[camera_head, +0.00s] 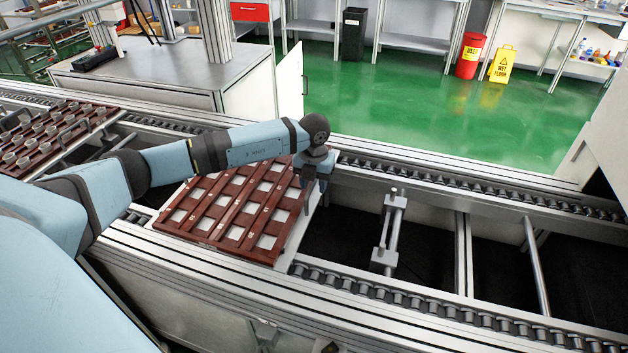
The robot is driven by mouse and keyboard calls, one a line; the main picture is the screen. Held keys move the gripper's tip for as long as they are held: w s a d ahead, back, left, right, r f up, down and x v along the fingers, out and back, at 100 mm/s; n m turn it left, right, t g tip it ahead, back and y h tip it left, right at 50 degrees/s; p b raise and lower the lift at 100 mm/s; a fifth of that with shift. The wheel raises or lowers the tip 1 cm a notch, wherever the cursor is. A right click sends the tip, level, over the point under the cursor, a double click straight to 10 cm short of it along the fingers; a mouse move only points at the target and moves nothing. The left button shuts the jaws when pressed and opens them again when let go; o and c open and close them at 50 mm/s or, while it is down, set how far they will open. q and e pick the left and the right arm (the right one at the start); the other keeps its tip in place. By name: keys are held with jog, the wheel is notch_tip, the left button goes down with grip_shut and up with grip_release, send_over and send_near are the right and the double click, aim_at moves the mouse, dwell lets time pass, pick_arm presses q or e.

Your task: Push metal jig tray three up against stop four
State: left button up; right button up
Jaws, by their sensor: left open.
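A jig tray with a red-brown slatted lattice and pale square openings (232,205) lies on the conveyor in the middle. Its pale metal base (298,232) shows along the right side. My left arm reaches across the tray from the left. My left gripper (321,176) points down at the tray's far right corner; its fingertips are partly hidden, and I cannot tell whether it touches the tray. A metal stop bracket with a rod (390,232) stands across the conveyor to the right, with a gap between it and the tray. My right gripper is not in view.
Another tray with several round pieces (45,135) sits on the conveyor at the left. Roller rails (470,172) run along both sides. Dark open bays lie between the rails. A grey-topped cabinet (165,70) stands behind the conveyor.

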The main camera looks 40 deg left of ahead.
pick_arm(q)
grip_shut()
dwell(1.3)
